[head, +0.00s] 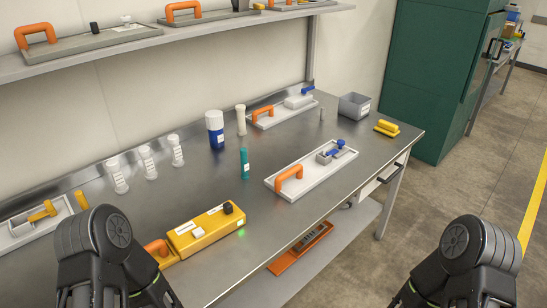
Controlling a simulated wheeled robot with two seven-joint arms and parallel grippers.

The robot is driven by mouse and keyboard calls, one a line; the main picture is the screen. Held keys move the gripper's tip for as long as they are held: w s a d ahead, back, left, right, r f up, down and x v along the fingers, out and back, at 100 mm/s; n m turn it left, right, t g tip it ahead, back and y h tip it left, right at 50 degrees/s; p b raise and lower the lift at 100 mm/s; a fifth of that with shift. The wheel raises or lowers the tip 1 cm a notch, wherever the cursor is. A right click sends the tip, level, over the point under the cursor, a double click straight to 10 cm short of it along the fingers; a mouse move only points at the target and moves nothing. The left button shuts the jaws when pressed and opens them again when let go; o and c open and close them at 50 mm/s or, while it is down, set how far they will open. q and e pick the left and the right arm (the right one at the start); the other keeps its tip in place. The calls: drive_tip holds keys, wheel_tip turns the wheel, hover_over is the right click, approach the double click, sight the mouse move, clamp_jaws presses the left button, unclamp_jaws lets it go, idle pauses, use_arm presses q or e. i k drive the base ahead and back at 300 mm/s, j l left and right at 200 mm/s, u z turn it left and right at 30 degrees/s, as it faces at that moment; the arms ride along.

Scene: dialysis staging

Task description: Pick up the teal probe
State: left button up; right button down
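The teal probe (244,163) is a slim teal cylinder with a darker upper part. It stands upright on the metal bench (215,180), near the middle of the head view. A blue-and-white bottle stands behind it to the left, and a white tray lies to its right. Nothing is touching the probe. Black parts of my two arms show at the lower left and lower right, well apart from the probe. I cannot see the fingertips of either gripper.
The bottle (215,130), a cream cylinder (241,120) and several white labelled containers (146,162) stand behind. The white tray (325,178) has an orange handle. A yellow device (205,228) lies in front. A shelf (110,48) overhangs the bench's back.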

sight(244, 175)
drive_tip(key=i+l, duration=0.2)
drive_tip(key=l, duration=0.25)
drive_tip(key=i+l+z, duration=0.1)
drive_tip(key=l, duration=0.3)
drive_tip(key=i+l, duration=0.3)
drive_tip(key=l, duration=0.15)
drive_tip(key=i+l, duration=0.2)
drive_tip(key=l, duration=0.2)
drive_tip(key=z, duration=0.05)
